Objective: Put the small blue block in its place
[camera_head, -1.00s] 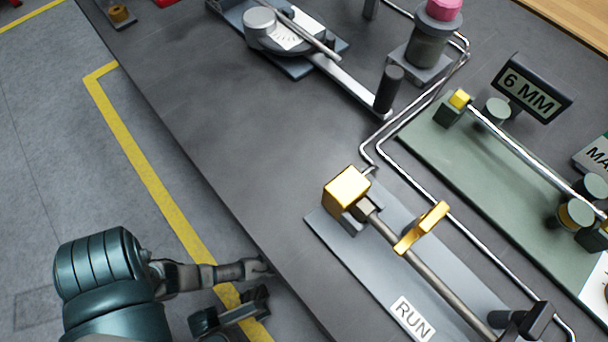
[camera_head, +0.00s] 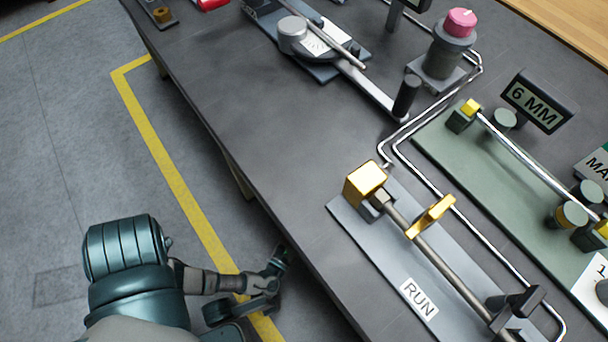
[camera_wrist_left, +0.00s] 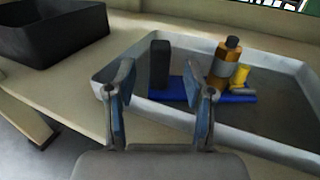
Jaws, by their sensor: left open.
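My left gripper (camera_head: 270,283) is at the lower left of the head view, beside the bench's near edge and over the floor. In the left wrist view its two fingers (camera_wrist_left: 160,82) are spread apart with nothing held between them. Beyond them, a flat blue piece (camera_wrist_left: 236,98) lies in a grey tray (camera_wrist_left: 275,148), partly hidden by the right finger. I cannot tell whether it is the small blue block; no clear small blue block shows in the head view. My right gripper is not in view.
The tray also holds a dark upright block (camera_wrist_left: 159,63), an amber bottle (camera_wrist_left: 226,66) and a yellow piece (camera_wrist_left: 240,75). A black bin (camera_wrist_left: 50,35) stands left. The bench carries a RUN plate (camera_head: 418,297) with a yellow-handled rod, a 6 MM sign (camera_head: 535,103) and metal pipes.

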